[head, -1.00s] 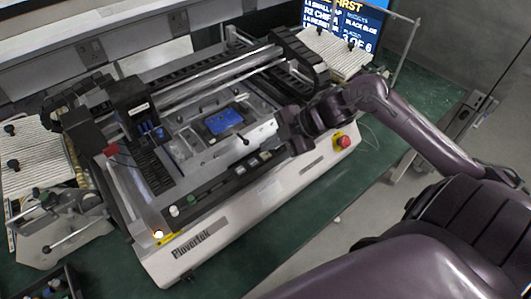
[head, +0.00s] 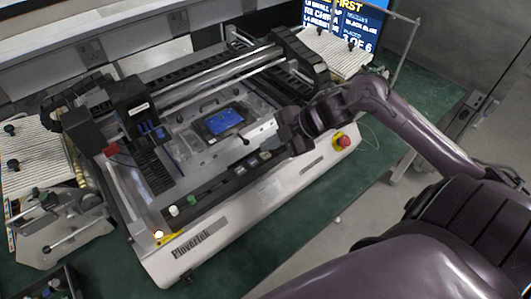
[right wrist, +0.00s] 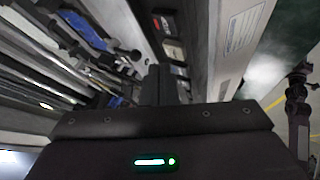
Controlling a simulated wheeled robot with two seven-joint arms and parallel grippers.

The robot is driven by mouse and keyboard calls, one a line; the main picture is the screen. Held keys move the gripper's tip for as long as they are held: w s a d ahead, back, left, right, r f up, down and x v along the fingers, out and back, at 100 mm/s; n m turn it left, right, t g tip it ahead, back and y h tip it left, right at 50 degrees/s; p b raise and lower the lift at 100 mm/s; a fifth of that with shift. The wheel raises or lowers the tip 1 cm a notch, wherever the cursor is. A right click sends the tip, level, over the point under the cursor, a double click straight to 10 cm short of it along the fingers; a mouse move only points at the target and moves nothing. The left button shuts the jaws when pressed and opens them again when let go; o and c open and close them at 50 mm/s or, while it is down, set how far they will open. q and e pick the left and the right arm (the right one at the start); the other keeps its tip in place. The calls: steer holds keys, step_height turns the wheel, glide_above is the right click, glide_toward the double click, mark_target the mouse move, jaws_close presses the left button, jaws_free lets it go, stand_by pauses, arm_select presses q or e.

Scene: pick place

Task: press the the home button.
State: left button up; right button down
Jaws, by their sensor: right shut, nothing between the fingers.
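The machine's front panel (head: 205,193) carries a row of small switches (head: 252,163), a green button (head: 193,199) and a white button (head: 174,211). I cannot read which one is the home button. In the right wrist view, a red-marked switch (right wrist: 160,23) and a dark switch with a pale face (right wrist: 173,50) lie beyond the fingers. My right gripper (head: 284,138) is over the right part of the panel, to the right of the switches. In the right wrist view its fingers (right wrist: 160,84) are together and empty, and they hide part of the panel. My left gripper is not in view.
The white machine (head: 235,219) stands on a green table (head: 330,215). A red emergency stop (head: 342,140) is right of my gripper. A gantry rail (head: 205,80) and a blue board (head: 225,120) lie behind the panel. A screen (head: 345,25) stands at the back.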

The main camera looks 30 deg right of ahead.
mark_target(270, 154)
steer(key=shift+f, duration=0.35)
steer(key=shift+f+b, duration=0.3)
steer(key=shift+f, duration=0.15)
stand_by(0.5)
steer(key=shift+r, duration=0.1)
steer(key=shift+r+p, duration=0.8)
steer(key=shift+p, duration=0.1)
step_height(270, 154, up, 5)
steer(key=p, duration=0.5)
steer(key=shift+r, duration=0.1)
stand_by(0.5)
